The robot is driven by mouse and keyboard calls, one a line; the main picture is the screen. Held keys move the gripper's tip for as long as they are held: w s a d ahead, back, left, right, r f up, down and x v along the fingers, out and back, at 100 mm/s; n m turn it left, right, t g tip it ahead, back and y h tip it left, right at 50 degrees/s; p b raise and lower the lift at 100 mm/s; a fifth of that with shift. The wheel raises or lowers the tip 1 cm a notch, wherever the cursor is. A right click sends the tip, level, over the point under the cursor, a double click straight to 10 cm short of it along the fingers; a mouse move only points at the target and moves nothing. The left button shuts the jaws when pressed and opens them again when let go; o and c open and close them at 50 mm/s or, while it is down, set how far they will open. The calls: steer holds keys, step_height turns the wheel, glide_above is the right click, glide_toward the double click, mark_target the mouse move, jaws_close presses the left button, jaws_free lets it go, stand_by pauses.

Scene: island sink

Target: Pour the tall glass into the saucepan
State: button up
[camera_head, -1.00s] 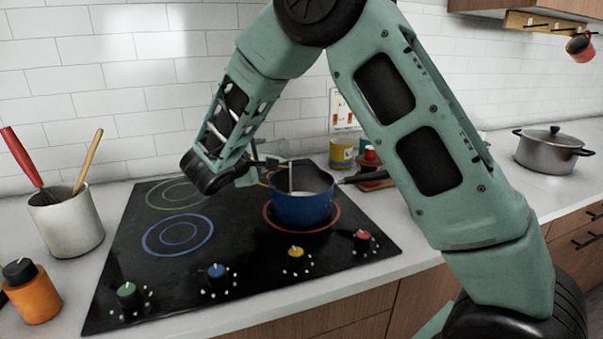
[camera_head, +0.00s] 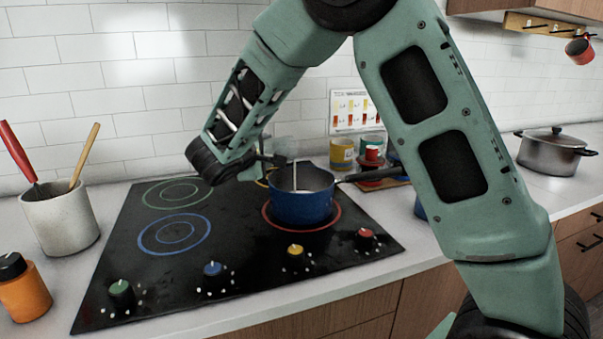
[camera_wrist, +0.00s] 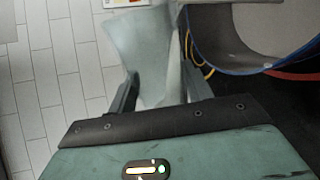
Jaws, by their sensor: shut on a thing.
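The tall glass (camera_head: 286,147) is clear and faint in the head view. It is tipped over the blue saucepan (camera_head: 303,208), with its mouth towards the pan. A thin white stream (camera_head: 294,174) runs down from it into the pan. My gripper (camera_head: 272,160) is shut on the glass at the pan's left side. The wrist view shows the glass (camera_wrist: 148,55) between the fingers (camera_wrist: 155,88) and part of the saucepan (camera_wrist: 235,55) at the upper right. The level inside the glass cannot be read. The saucepan stands on the red-ringed burner, its handle pointing right.
The black cooktop (camera_head: 130,245) has knobs along its front. A utensil crock (camera_head: 62,222) and an orange jar (camera_head: 25,295) stand left. Cans (camera_head: 342,153) stand behind the saucepan. A lidded pot (camera_head: 550,158) is far right. A blue thing (camera_head: 420,210) is mostly hidden behind my arm.

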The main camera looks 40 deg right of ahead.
steer(key=shift+s+d+r+m+b, duration=0.2)
steer(key=shift+r+m+b, duration=0.4)
steer(key=shift+b, duration=1.25)
steer(key=shift+m+t+y+b, duration=0.3)
steer(key=shift+b, duration=0.7)
